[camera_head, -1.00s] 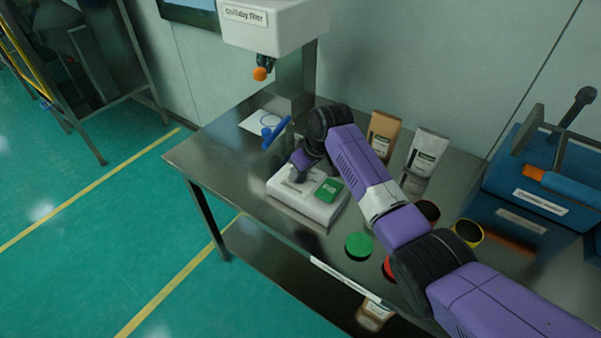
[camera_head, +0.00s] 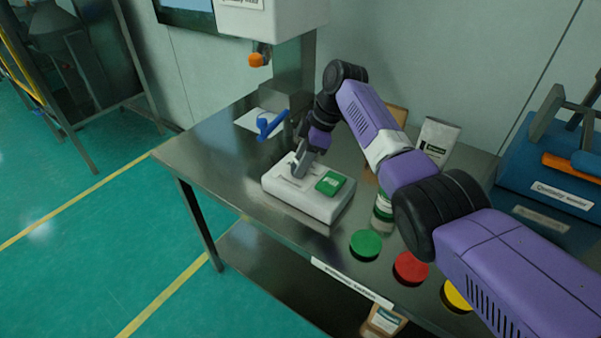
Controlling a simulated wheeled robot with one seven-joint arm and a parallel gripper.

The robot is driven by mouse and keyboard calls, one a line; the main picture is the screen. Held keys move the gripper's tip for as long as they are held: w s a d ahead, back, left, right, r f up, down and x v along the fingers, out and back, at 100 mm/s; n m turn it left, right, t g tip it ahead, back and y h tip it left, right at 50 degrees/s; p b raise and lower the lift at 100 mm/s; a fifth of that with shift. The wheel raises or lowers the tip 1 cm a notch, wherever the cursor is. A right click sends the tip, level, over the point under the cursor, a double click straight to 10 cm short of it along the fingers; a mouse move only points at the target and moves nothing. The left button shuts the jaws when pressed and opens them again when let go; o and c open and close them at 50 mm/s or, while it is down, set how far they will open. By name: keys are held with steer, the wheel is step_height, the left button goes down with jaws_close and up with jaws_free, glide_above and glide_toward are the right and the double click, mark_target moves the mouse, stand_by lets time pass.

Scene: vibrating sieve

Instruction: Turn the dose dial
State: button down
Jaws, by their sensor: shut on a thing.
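A low white box (camera_head: 310,203) with a green panel (camera_head: 330,183) lies on the steel table. My gripper (camera_head: 299,169) comes down on its top, left of the green panel. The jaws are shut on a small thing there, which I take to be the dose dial. The fingers hide nearly all of it, so its shape and angle cannot be told.
A blue-handled tool (camera_head: 268,126) lies on a white sheet behind the box. Green (camera_head: 366,244), red (camera_head: 410,267) and yellow (camera_head: 457,296) round lids are at the front right. A pouch (camera_head: 437,141) and a blue machine (camera_head: 545,165) stand right. The white hopper (camera_head: 275,17) overhangs behind.

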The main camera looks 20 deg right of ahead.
steer(key=shift+f+n+b, duration=0.1)
steer(key=shift+n+b, duration=0.6)
steer(key=shift+b, duration=0.2)
steer(key=shift+g, duration=0.3)
steer(key=c, duration=0.9)
jaws_free()
steer(key=shift+v, duration=3.95)
